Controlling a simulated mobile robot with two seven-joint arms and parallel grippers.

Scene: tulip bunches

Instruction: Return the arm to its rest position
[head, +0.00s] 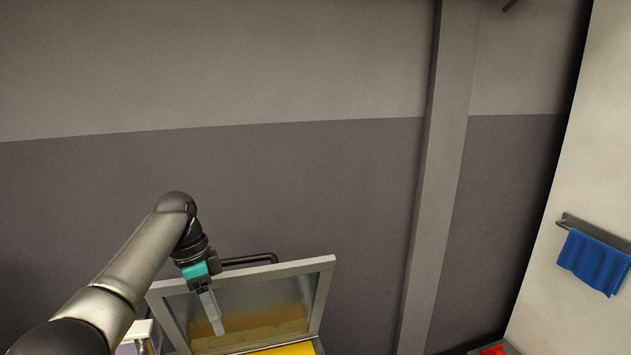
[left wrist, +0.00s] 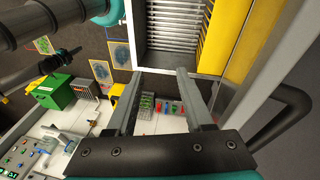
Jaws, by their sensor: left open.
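My left arm comes in from the lower left in the head view and bends down at the wrist. My left gripper (head: 217,322) points downward in front of a grey-framed lid or panel (head: 325,290). In the left wrist view, the two grey fingers of the gripper (left wrist: 158,76) are apart with nothing held between them. I cannot tell whether the gripper touches the frame. My right gripper is not in view. No tulips can be made out.
A yellow surface (head: 290,349) lies below the frame. The wrist view shows a slatted metal interior (left wrist: 185,35), a green box (left wrist: 52,93) and small coloured items (left wrist: 160,107) on a white surface. A blue towel (head: 595,262) hangs at right. The space before the grey wall looks clear.

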